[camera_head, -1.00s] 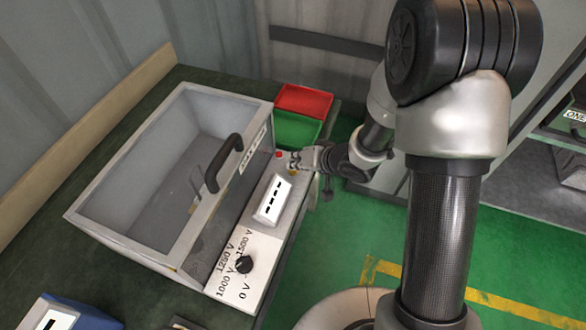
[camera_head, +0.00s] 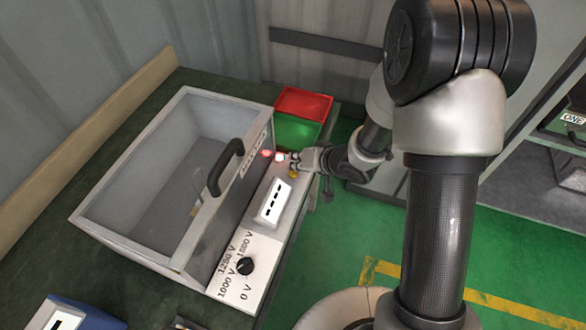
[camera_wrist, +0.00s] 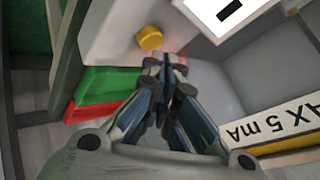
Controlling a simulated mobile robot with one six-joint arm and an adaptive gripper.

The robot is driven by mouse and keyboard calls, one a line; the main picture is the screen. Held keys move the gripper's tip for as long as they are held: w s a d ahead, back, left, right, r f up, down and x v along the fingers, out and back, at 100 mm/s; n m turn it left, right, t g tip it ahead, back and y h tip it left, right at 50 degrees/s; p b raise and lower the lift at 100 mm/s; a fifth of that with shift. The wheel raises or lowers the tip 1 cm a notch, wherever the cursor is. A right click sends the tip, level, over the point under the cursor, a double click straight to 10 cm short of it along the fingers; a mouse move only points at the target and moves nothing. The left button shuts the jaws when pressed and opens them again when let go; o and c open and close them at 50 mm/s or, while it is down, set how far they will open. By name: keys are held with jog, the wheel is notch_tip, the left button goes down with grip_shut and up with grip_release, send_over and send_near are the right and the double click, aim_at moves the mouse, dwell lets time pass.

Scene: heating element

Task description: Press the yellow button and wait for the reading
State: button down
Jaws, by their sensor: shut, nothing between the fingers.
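The yellow button (camera_head: 293,175) is on the control panel (camera_head: 225,283) of the grey box, near its far end. It shows larger in the wrist view (camera_wrist: 150,38). My gripper (camera_head: 295,160) is shut and empty, its fingertips close beside the yellow button in the head view. In the wrist view my fingertips (camera_wrist: 165,66) are just below the button; I cannot tell if they touch the panel. The display (camera_head: 272,203) shows only dashes. A pinkish-red light (camera_head: 266,153) and a whitish, bright spot (camera_head: 281,157) glow near my fingertips.
The grey box (camera_head: 110,185) has a clear window and a black handle (camera_head: 225,167). A black dial (camera_head: 245,265) with voltage labels is at the panel's near end. Red (camera_head: 303,103) and green (camera_head: 297,131) bins stand behind. Open green floor is right.

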jog(key=shift+r, duration=0.2)
notch_tip(320, 180, up, 5)
jog(key=p, duration=0.5)
jog(key=shift+p, duration=0.4)
dwell(0.6)
